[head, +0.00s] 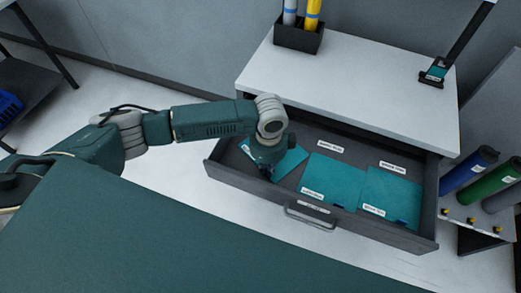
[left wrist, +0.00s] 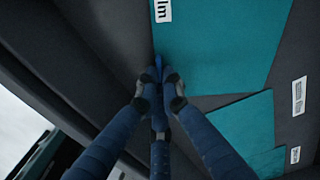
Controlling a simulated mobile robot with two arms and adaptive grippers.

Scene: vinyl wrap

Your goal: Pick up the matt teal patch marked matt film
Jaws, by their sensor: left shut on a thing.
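Three flat teal patches lie in the open grey drawer (head: 225,168). The left patch (head: 290,160) sits turned at an angle, partly hidden by my left gripper (head: 266,174). In the left wrist view this patch (left wrist: 220,45) has a blue tab and a white label ending in "lm"; the rest of its label is cut off. My left gripper (left wrist: 159,88) is shut on the patch at its blue tab. The middle patch (head: 335,181) and the right patch (head: 395,193) have white labels too small to read. My right gripper is not in view.
The drawer handle (head: 310,217) faces the front. A white cabinet top (head: 350,75) carries a black holder (head: 298,38) with rolls and a black stand (head: 434,75). Coloured rolls (head: 490,182) stand at the right. A dark green surface (head: 190,240) fills the foreground.

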